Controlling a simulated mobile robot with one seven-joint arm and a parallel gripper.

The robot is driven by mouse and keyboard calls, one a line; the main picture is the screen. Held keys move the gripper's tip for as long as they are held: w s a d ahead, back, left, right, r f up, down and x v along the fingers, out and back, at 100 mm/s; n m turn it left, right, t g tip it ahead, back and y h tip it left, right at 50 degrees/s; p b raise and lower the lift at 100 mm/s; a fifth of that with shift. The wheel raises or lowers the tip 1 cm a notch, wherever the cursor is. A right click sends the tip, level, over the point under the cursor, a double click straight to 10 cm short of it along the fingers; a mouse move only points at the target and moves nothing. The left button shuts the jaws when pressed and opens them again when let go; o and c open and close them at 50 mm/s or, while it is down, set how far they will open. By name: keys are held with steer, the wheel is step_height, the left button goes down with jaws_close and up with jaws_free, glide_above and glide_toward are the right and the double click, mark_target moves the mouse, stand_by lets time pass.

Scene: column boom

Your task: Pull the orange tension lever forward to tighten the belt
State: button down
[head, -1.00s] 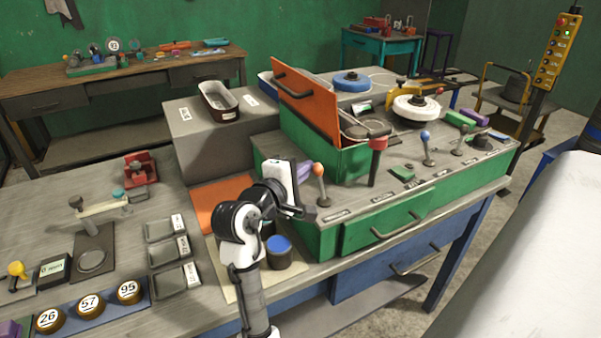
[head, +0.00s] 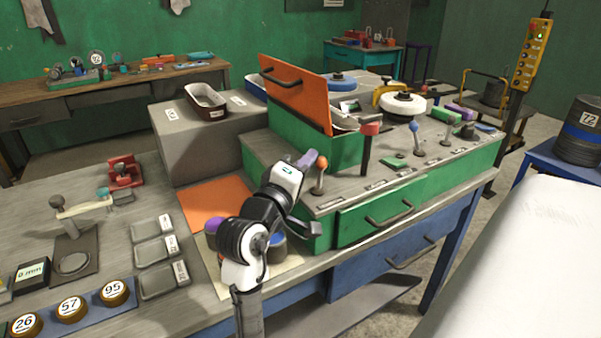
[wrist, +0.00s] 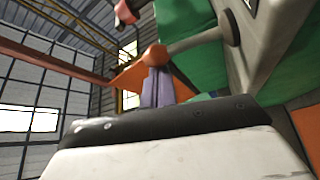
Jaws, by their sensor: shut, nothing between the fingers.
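The orange tension lever (head: 321,162) stands on the left end of the green machine's grey top, a grey rod with an orange ball knob, nearly upright. In the wrist view its knob (wrist: 153,56) is just beyond my fingertips, with the rod running right to its pivot. My gripper (head: 311,156) has purple fingers, shut and empty, close at the left of the knob. In the wrist view the fingers (wrist: 154,80) point at the knob and overlap its lower edge. I cannot tell whether they touch it. The belt cannot be made out.
A red-topped lever (head: 370,129) and a blue-knobbed lever (head: 414,127) stand to the right on the same top. The raised orange lid (head: 296,92) is behind. A blue-lidded pot (head: 278,243) sits below my arm. Open air lies in front of the machine.

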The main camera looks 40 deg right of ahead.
mark_target(323, 160)
steer(key=m+b, duration=0.1)
steer(key=s+m+h+b, duration=0.1)
steer(key=b, duration=0.1)
steer(key=s+m+b, duration=0.1)
steer(key=shift+s+a+f+m+g+h, duration=0.15)
steer(key=shift+a+f+m+g+h, duration=0.15)
steer(key=shift+f+m+g+h, duration=0.1)
steer(key=shift+s+r+m+g+b, duration=0.1)
steer(key=shift+s+m+g+b, duration=0.2)
steer(key=shift+m+b, duration=0.35)
steer(key=shift+a, duration=0.1)
steer(key=shift+r, duration=0.1)
